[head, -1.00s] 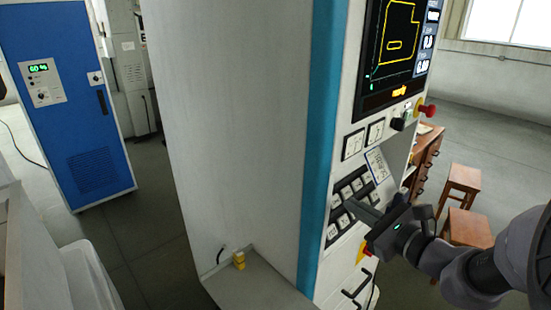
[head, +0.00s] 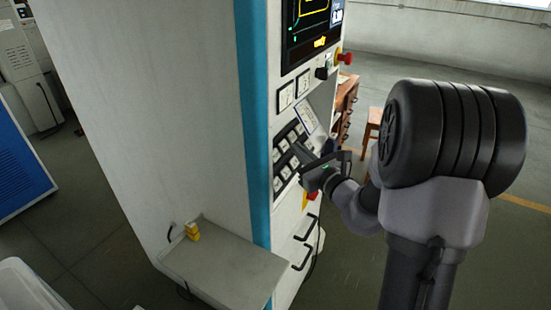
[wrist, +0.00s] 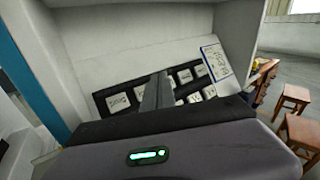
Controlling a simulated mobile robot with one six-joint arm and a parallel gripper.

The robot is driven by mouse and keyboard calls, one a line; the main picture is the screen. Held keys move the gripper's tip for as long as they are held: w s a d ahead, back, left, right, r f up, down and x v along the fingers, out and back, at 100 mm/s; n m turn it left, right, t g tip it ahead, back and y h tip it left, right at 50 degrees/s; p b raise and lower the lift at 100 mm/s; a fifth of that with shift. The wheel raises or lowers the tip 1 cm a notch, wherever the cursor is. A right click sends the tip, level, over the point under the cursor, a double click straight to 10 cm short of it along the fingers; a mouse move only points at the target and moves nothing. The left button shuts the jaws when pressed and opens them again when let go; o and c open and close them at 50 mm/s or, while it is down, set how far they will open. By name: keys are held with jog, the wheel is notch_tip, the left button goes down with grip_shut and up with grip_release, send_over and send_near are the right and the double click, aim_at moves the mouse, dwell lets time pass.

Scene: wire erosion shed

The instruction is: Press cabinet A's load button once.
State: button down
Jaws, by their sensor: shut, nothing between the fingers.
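The tall white cabinet (head: 150,110) with a teal edge strip has a control front on its right side. A black keypad (head: 281,170) with several pale square keys is set in a sloped recess there; it also shows in the wrist view (wrist: 96,104). My gripper (head: 304,153) is shut and empty, its fingers pointing at the keypad. In the wrist view the shut fingers (wrist: 157,92) stand in front of the middle keys and hide some of them. I cannot tell whether they touch a key. The key labels are too small to read, and no cabinet letter is legible.
Above the keypad are a screen (head: 305,30), two meters and a red mushroom knob (head: 345,58). Wooden stools (wrist: 293,98) stand at the right. Open floor lies between.

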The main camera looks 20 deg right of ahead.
aim_at(276, 148)
jog(key=shift+w+a+f+b, duration=0.65)
jog(key=shift+w+a+f, duration=0.5)
jog(key=shift+w+f, duration=0.2)
dwell(1.1)
jog(key=shift+w+a+f, duration=0.2)
jog(key=shift+w, duration=0.1)
jog(key=shift+w+a+f+b, duration=0.2)
jog(key=shift+w+b, duration=0.05)
jog(key=shift+b, duration=0.15)
dwell(0.5)
dwell(0.3)
jog(key=shift+s+d+r+p, duration=0.3)
jog(key=shift+s+d+r, duration=0.15)
jog(key=shift+s, duration=0.1)
jog(key=s+d+r+p, duration=0.1)
jog(key=s+d+r, duration=0.1)
jog(key=s+r, duration=0.1)
jog(key=shift+s+d+p, duration=0.1)
jog(key=shift+d+p, duration=0.1)
jog(key=shift+p, duration=0.15)
